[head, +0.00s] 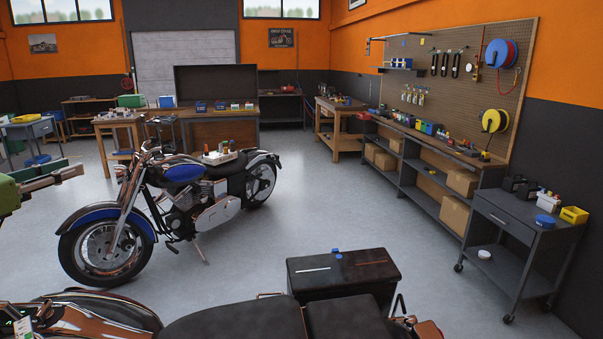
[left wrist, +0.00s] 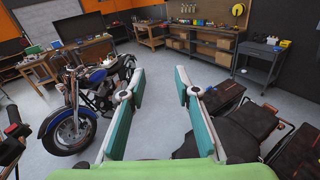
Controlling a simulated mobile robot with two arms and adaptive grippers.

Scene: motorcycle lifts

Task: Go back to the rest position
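My left gripper (head: 66,168) shows at the left edge of the head view, with a green body and grey-green fingers pointing right. In the left wrist view its two teal-padded fingers (left wrist: 160,78) stand well apart with nothing between them, so it is open and empty. It is in the air, apart from the blue motorcycle (head: 180,195), which stands on the floor beyond it; the motorcycle also shows left of the fingers in the left wrist view (left wrist: 80,105). My right gripper is in neither view.
A second motorcycle (head: 240,325) with a black box (head: 345,272) fills the near foreground. A grey cart (head: 525,235) and a long workbench (head: 430,150) stand along the right wall. Wooden benches (head: 220,125) stand at the back. The floor between (head: 320,205) is clear.

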